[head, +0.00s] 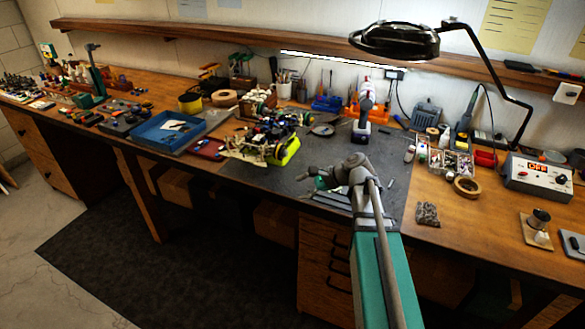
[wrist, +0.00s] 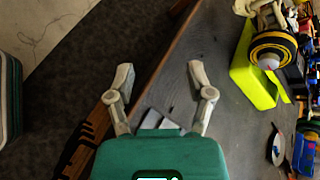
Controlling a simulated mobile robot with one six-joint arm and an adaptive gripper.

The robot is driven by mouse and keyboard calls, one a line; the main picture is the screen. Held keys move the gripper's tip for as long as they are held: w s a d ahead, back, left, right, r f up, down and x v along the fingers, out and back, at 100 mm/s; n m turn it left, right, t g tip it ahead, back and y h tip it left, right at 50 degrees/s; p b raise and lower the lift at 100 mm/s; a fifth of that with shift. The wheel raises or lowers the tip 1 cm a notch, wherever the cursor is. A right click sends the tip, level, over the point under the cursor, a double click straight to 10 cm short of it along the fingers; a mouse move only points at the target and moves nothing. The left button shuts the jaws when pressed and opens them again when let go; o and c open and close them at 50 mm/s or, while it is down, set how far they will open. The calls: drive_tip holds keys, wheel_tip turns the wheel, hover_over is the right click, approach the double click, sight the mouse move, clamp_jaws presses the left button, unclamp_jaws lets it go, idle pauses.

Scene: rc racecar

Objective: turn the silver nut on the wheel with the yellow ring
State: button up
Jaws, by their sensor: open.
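The wheel with the yellow ring (wrist: 273,47) is at the upper right of the wrist view, on the RC car, black-tyred and facing my side. A small pale silver nut (wrist: 268,62) shows at its centre. The car (head: 262,136) sits on a bright yellow-green stand (wrist: 252,75) on the grey mat in the head view. My gripper (wrist: 160,76) is open and empty, its two grey fingers spread near the bench's front edge. It is apart from the wheel, which lies to its right in the wrist view. In the head view my gripper (head: 308,184) is right of and nearer than the car.
A blue tray (head: 168,146) stands left of the car. A cordless drill (head: 363,120) stands behind my arm on the mat. A lamp (head: 394,42) hangs over the back of the bench. The mat (head: 290,190) between gripper and car is mostly clear.

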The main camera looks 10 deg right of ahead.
sight(287, 154)
drive_tip(key=w+d+m+t+y+b, duration=0.1)
drive_tip(key=w+d+m+b, duration=0.1)
drive_tip(key=d+m, duration=0.1)
drive_tip(key=w+d+r+m+t+y+b, duration=0.1)
drive_tip(key=w+d+m+t+b, duration=0.1)
drive_tip(key=d+m, duration=0.1)
drive_tip(key=w+d+m+t+y+b, duration=0.2)
drive_tip(key=d+m, duration=0.1)
drive_tip(key=shift+w+d+r, duration=0.2)
drive_tip(key=shift+w+r, duration=0.05)
drive_tip(key=shift+d+r+m+t+b, duration=0.3)
drive_tip(key=shift+d+m+t, duration=0.1)
drive_tip(key=shift+m+t, duration=0.1)
drive_tip(key=shift+w+a, duration=0.1)
drive_tip(key=x, duration=1.3)
drive_tip(key=shift+w+a, duration=0.2)
drive_tip(key=shift+a, duration=0.1)
